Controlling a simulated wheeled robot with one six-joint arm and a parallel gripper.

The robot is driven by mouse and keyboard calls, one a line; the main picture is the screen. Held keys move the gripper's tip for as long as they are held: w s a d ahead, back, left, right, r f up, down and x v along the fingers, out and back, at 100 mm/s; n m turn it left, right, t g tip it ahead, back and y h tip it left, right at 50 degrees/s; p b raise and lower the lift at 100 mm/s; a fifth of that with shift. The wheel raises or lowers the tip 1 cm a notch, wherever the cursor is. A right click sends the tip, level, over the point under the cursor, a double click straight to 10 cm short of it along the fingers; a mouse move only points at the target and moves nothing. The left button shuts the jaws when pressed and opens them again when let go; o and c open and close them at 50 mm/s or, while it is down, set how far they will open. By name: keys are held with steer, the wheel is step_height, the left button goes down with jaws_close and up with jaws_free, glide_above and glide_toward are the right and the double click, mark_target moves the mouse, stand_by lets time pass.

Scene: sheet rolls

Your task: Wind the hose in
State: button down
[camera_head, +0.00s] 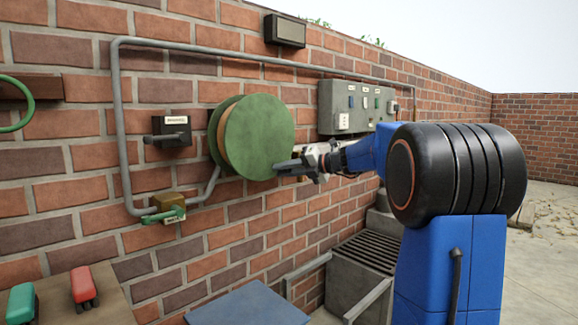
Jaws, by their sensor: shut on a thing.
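The hose reel (258,135) is mounted on the brick wall, with a round green front disc and a brown band showing behind its left edge. I cannot tell whether that band is hose or drum. My gripper (284,168) is at the lower right part of the disc, its dark fingers pointing left. It is shut on what seems to be the reel's handle, which the fingers mostly hide. A green loop (22,118) at the left edge is cut off by the frame; I cannot tell if it is hose.
A grey pipe (122,130) runs around the reel to a brass valve (168,203) with a green lever. A black switch box (172,131) is left of the reel, a grey electrical box (345,100) right. Below are a grated basin (368,252) and a blue panel (250,305).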

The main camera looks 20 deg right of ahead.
steer(key=shift+s+a+f, duration=0.15)
steer(key=shift+s+a, duration=0.05)
steer(key=shift+a, duration=0.4)
steer(key=shift+s+a+f, duration=0.15)
steer(key=shift+a, duration=0.4)
steer(key=shift+s+a, duration=0.25)
steer(key=shift+a, duration=0.6)
steer(key=shift+r, duration=0.1)
steer(key=shift+r, duration=0.1)
steer(key=c, duration=1.6)
jaws_free()
steer(key=shift+a, duration=0.15)
steer(key=shift+c, duration=0.2)
steer(key=shift+s, duration=0.1)
